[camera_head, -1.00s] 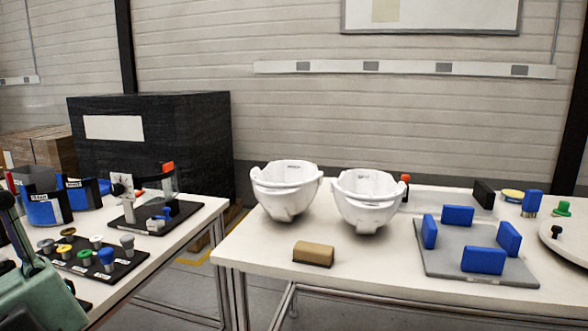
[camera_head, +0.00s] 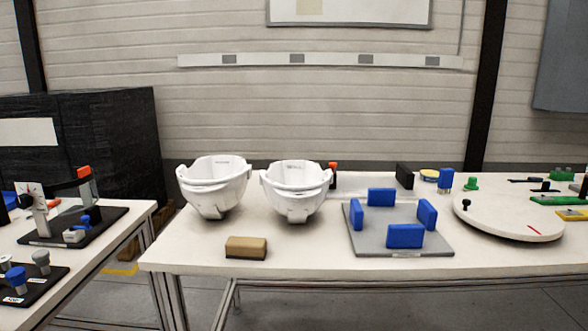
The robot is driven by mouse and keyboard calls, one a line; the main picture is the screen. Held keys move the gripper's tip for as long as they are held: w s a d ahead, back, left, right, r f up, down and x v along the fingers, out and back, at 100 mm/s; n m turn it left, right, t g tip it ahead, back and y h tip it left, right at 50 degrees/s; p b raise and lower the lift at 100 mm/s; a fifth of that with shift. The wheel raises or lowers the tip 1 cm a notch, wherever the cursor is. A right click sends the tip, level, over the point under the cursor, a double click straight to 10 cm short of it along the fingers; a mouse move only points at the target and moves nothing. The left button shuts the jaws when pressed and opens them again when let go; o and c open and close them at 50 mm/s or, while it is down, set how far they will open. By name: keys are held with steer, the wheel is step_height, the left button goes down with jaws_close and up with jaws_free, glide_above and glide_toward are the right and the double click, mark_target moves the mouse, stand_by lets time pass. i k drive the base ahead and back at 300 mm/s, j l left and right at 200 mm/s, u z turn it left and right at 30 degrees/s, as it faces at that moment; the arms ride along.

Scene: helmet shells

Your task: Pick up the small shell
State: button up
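Two white helmet shells stand side by side on the white table in the head view. The left shell (camera_head: 214,186) looks slightly larger. The right shell (camera_head: 296,190) looks slightly smaller, so it appears to be the small shell. Both sit with the open side up and narrow toward the bottom. Each has small dark lettering inside the rim, too small to read. My gripper is not in view.
A tan block (camera_head: 246,248) lies in front of the shells. A grey plate (camera_head: 366,240) with blue blocks lies to their right, then a round white disc (camera_head: 508,218). A second table (camera_head: 127,225) with fixtures stands left across a gap.

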mark_target(296, 189)
steer(key=l+u, duration=0.1)
steer(key=u, duration=0.3)
steer(key=i+l+u, duration=0.1)
steer(key=u, duration=0.25)
steer(key=l+u, duration=0.1)
steer(key=u, duration=0.3)
steer(key=l+u, duration=0.15)
steer(key=u, duration=0.2)
steer(key=l+u, duration=0.35)
steer(key=l, duration=0.2)
steer(key=k+l+u, duration=0.15)
steer(key=l+u, duration=0.15)
steer(key=l, duration=0.25)
steer(key=k+l, duration=0.1)
steer(key=l, duration=0.25)
steer(key=k+l, duration=0.1)
steer(key=l, duration=0.25)
steer(key=k+l+u, duration=0.1)
steer(key=l, duration=0.25)
